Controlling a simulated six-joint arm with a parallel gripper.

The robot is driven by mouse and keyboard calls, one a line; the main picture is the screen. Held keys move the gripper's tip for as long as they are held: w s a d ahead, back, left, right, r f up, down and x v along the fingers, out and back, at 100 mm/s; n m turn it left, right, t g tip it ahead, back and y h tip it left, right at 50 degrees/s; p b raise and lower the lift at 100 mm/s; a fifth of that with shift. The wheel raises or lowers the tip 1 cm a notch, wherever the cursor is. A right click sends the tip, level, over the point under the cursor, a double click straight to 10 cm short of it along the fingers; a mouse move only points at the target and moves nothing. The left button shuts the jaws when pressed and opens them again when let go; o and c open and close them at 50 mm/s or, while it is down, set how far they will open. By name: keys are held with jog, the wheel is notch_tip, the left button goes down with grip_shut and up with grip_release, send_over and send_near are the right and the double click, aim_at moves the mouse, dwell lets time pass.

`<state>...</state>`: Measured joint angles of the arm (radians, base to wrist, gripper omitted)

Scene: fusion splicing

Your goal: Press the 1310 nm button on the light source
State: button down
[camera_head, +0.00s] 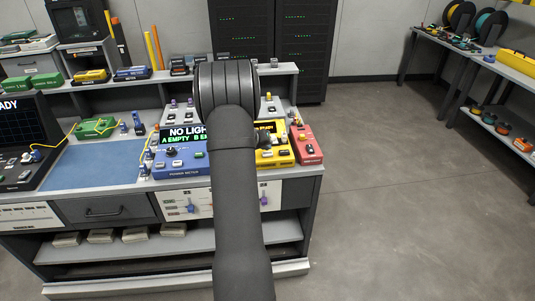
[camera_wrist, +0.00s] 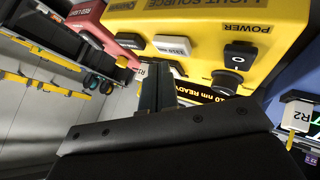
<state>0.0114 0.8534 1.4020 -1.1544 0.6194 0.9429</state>
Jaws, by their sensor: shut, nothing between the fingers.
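The light source is a yellow box (camera_head: 277,157), partly hidden behind my arm in the head view. In the wrist view the yellow light source (camera_wrist: 205,25) fills the upper part, with a dark power button (camera_wrist: 240,53), a white button (camera_wrist: 172,45) and a second pale button (camera_wrist: 178,70) beside my fingers. The lettering on the white buttons is too small to read surely. A lit orange display (camera_wrist: 218,99) shows "0 nm" and "READY". My gripper (camera_wrist: 156,68) is shut and empty, its tips close to the pale buttons; I cannot tell whether they touch.
A blue power meter (camera_head: 181,162) stands to the left of the light source, and a red box (camera_head: 306,145) stands to its right. A blue mat (camera_head: 93,166) lies further left. Open floor (camera_head: 400,190) is on the right.

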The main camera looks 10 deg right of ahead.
aim_at(266, 155)
jog(key=shift+r, duration=0.1)
jog(key=shift+r, duration=2.45)
jog(key=shift+f, duration=0.1)
notch_tip(266, 155, up, 4)
